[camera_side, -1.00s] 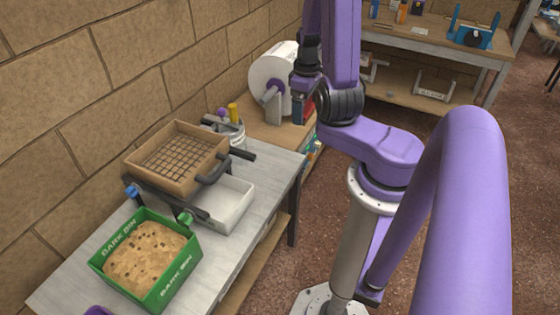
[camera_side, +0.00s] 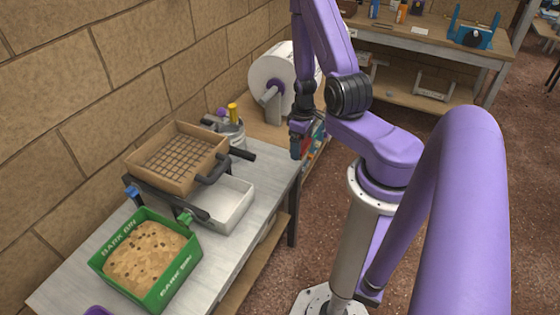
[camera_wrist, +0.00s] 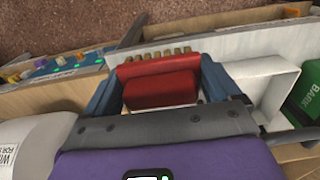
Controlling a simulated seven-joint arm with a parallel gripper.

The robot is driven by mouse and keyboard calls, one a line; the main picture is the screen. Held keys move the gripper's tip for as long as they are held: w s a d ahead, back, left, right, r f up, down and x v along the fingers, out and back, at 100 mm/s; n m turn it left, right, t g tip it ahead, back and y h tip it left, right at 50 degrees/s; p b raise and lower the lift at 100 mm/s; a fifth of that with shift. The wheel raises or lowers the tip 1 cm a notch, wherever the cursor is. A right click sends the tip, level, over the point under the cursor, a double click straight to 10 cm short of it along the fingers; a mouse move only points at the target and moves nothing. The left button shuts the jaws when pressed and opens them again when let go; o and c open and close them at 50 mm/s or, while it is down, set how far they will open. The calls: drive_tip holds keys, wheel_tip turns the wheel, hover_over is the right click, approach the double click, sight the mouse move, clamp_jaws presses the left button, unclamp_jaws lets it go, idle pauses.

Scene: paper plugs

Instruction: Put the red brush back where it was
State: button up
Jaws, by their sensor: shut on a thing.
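The red brush (camera_wrist: 160,82) is held between the blue fingers of my gripper (camera_wrist: 160,95) in the wrist view. Its row of tan bristles shows beyond the red body. In the side view my gripper (camera_side: 298,145) is near the far right end of the grey bench, beside the wooden table with the roll. The brush is hard to make out in the side view behind the gripper and arm. I cannot tell whether it touches a surface.
A white roll (camera_side: 275,82) stands behind my gripper. A grey pot (camera_side: 230,132) with coloured tools is to the left. A wooden sieve (camera_side: 178,158) sits on a rack over a white tray (camera_side: 232,205). A green bark bin (camera_side: 150,258) is nearer. The bench's right end (camera_side: 268,185) is clear.

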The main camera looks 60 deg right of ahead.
drive_tip(key=shift+f, duration=1)
drive_tip(key=w+d+f, duration=0.4)
drive_tip(key=w+d, duration=0.1)
drive_tip(key=w, duration=0.2)
hover_over(280, 160)
drive_tip(key=f, duration=0.5)
drive_tip(key=shift+s+a+f, duration=0.15)
drive_tip(key=shift+s+f, duration=0.1)
drive_tip(key=shift+w+f, duration=0.15)
drive_tip(key=shift+f, duration=1.65)
drive_tip(key=shift+f, duration=0.1)
drive_tip(key=o, duration=0.6)
drive_tip(key=shift+o, duration=0.3)
